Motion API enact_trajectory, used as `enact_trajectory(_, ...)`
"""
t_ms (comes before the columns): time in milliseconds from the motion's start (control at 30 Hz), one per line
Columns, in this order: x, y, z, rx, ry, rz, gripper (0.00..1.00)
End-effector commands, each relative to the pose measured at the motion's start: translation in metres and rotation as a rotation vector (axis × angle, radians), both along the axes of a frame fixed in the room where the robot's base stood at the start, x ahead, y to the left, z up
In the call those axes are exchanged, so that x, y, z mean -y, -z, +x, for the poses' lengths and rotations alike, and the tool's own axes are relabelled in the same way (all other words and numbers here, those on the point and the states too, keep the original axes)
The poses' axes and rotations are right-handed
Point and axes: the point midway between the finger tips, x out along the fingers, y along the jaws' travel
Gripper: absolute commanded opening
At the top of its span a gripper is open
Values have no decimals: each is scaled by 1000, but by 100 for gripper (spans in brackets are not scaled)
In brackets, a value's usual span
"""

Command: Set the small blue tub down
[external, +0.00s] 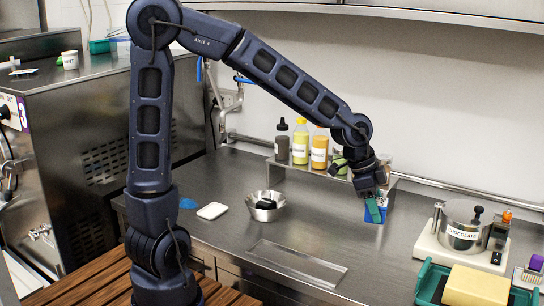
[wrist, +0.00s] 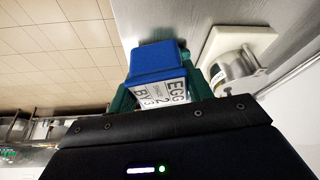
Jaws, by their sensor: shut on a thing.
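The small blue tub (wrist: 152,62) is between the green fingers of my gripper (wrist: 165,95) in the wrist view. It carries a white label with black print reading "EGG", "2" and "BY 3". In the external view the blue tub (external: 376,214) shows at the end of my arm, partly covered by the green fingers of my gripper (external: 375,205). My gripper is shut on it. The tub is over or on the steel counter (external: 225,245), close to the back shelf; I cannot tell whether its base touches the counter.
Several bottles (external: 300,142) stand on the raised back shelf. A metal bowl (external: 265,206) with a dark thing in it and a white lid-like piece (external: 212,211) are to the left. A chocolate pot (external: 464,227) and a green tray (external: 430,284) are to the right. The counter in front is mostly clear.

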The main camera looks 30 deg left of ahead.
Motion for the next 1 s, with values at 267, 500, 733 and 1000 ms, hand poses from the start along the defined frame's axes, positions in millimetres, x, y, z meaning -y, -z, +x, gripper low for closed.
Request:
enact_trajectory(267,-56,5,59,-1,-196,1,26)
enact_trajectory(500,-141,11,123,0,-455,0,26)
enact_trajectory(733,-231,19,168,0,-703,0,26)
enact_trajectory(1000,-346,27,198,1,-999,0,26)
